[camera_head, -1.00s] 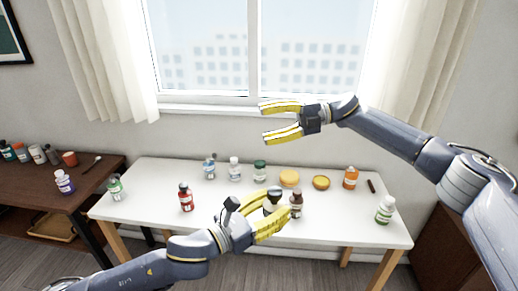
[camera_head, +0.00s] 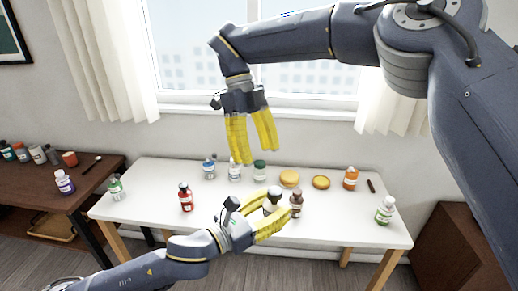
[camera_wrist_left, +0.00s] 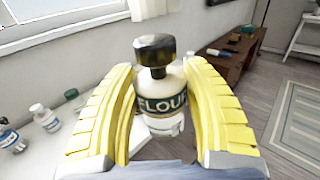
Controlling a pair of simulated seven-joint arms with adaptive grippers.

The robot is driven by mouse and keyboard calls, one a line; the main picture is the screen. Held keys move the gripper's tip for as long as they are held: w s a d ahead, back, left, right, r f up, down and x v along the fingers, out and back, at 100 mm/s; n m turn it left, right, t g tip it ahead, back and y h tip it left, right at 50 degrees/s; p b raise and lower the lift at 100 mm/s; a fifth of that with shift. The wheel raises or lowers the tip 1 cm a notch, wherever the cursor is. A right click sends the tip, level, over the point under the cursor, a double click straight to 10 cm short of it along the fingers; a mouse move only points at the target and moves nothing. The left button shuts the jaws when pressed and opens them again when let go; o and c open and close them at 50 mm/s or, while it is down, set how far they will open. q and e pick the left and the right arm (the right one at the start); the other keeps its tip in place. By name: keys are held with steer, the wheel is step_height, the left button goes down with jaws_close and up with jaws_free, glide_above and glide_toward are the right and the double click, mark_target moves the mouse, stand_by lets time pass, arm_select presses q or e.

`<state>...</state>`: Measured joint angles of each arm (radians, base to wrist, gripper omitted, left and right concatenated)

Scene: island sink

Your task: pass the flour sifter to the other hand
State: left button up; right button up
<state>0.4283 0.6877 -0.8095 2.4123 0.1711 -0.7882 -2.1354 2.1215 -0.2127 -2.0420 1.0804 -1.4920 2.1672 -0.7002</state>
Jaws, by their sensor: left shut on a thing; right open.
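The flour sifter is a white bottle with a dark cap and a dark band reading "FLOUR"; it is in the left wrist view (camera_wrist_left: 160,95). In the head view the flour sifter (camera_head: 271,203) sits between the yellow fingers of my left gripper (camera_head: 268,222). My left gripper is shut on it and holds it upright; its fingers flank the bottle in the left wrist view (camera_wrist_left: 162,120). My right gripper (camera_head: 256,152) is open and empty, its fingers pointing down, above and a little left of the sifter. It is clearly apart from the sifter.
The white table (camera_head: 150,195) carries a red bottle (camera_head: 186,198), a brown bottle (camera_head: 296,204), a green-capped jar (camera_head: 260,170), an orange bottle (camera_head: 350,178), a green-labelled bottle (camera_head: 385,210) and two round orange items. A dark side table (camera_head: 95,180) with jars stands left. The window is behind.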

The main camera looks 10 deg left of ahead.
mark_target(271, 189)
steer(key=shift+h, duration=0.3)
steer(key=x, duration=1.1)
steer(key=shift+d+f, duration=0.2)
steer(key=shift+d, duration=0.2)
jaws_close()
arm_select(q)
steer(key=o, duration=1.3)
steer(key=shift+f, duration=0.1)
